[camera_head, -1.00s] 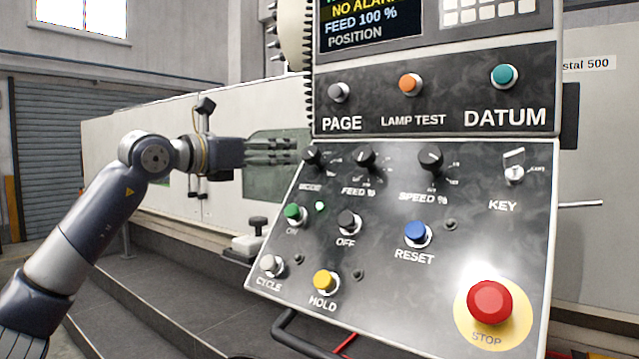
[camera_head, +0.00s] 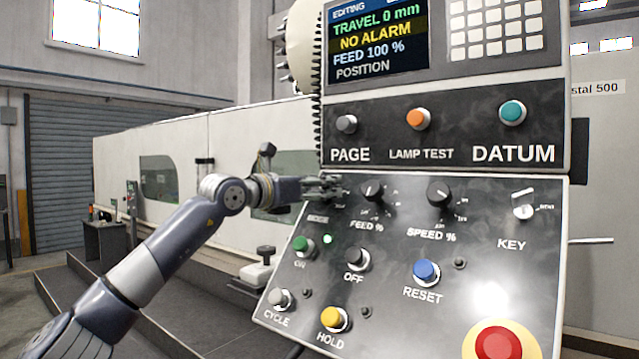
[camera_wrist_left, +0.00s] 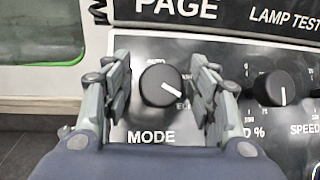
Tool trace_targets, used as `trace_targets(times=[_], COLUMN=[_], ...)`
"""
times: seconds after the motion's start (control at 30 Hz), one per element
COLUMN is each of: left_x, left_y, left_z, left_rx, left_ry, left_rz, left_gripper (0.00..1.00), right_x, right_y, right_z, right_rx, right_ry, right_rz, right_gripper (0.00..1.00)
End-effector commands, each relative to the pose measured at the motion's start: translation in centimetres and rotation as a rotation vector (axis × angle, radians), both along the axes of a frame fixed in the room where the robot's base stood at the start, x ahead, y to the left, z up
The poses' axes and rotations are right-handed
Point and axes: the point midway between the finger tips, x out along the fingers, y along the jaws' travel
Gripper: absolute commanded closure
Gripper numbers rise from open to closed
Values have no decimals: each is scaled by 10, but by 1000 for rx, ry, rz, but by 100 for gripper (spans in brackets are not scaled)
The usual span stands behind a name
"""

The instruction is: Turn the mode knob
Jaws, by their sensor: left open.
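The black mode knob (camera_wrist_left: 164,86) sits on the dark panel above the "MODE" label in the left wrist view. Its white pointer line aims to the lower right. My left gripper (camera_wrist_left: 163,92) is open, with one finger on each side of the knob; a gap shows on both sides. In the head view my left gripper (camera_head: 322,187) reaches the panel's upper left corner and hides the mode knob. My right gripper is not in view.
The feed knob (camera_head: 372,191) and speed knob (camera_head: 438,193) stand right of the mode knob. Below are the green on button (camera_head: 301,245), off button (camera_head: 357,259) and blue reset button (camera_head: 426,271). The red stop button (camera_head: 497,343) is at the bottom. The page button (camera_head: 346,124) is above.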

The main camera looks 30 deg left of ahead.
Motion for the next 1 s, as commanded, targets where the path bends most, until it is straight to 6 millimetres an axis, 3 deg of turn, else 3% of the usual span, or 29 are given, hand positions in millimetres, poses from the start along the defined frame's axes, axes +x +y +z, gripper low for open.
trace_targets(times=[0.2,0.4,0.73,1.0], left_x=[0,0,0,0], left_y=[0,0,-1,-2], left_z=[-1,-1,-2,-7], left_rx=[0,0,-15,-111], left_ry=[1,1,1,8], left_rz=[0,0,11,83], left_gripper=[46,91,91,91], right_x=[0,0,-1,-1], right_y=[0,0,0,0], right_z=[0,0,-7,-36], right_rx=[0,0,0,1], right_ry=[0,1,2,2], right_rz=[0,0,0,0], right_gripper=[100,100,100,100])
